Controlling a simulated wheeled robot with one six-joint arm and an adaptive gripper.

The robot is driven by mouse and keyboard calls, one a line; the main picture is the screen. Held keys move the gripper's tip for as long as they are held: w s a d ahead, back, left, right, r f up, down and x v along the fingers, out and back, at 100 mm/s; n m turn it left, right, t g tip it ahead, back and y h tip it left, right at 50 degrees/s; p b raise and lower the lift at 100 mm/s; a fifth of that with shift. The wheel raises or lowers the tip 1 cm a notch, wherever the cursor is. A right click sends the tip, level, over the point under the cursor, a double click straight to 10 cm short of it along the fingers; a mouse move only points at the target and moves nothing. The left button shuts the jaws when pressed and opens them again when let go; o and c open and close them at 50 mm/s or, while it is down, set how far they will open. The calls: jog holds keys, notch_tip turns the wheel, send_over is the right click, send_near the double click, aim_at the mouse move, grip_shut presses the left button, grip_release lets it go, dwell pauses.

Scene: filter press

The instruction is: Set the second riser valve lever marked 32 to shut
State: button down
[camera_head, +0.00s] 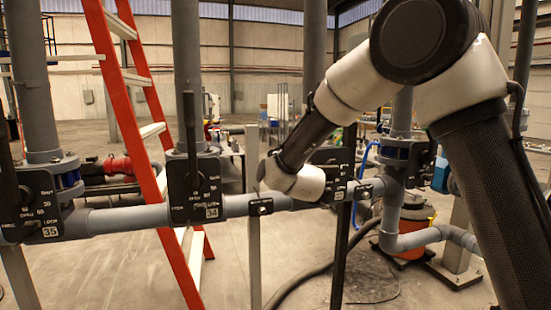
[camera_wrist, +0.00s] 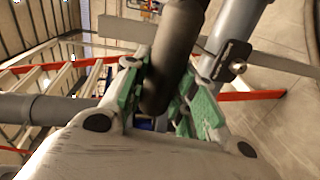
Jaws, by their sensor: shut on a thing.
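In the wrist view, my gripper (camera_wrist: 162,88) has its green-padded fingers on both sides of a dark, round lever handle (camera_wrist: 176,45) and is shut on it. In the head view, my white wrist stands in front of a black valve plate (camera_head: 336,160) on the grey pipe. My fingers and that plate's lever are hidden there. The plate's number cannot be read, so I cannot confirm the mark 32. The lever's position against the plate's marks is also hidden.
Valve plates marked 34 (camera_head: 196,188) and 35 (camera_head: 40,207) stand to the left with upright black levers. A red ladder (camera_head: 150,110) leans between them. A horizontal grey pipe (camera_head: 130,217) joins the risers. An orange-red bucket (camera_head: 412,235) stands at right.

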jog(key=shift+f+n, duration=0.5)
jog(key=shift+f, duration=0.75)
jog(key=c, duration=1.1)
grip_release()
jog(key=shift+s, duration=0.1)
jog(key=v, duration=1.1)
jog(key=shift+s, duration=0.4)
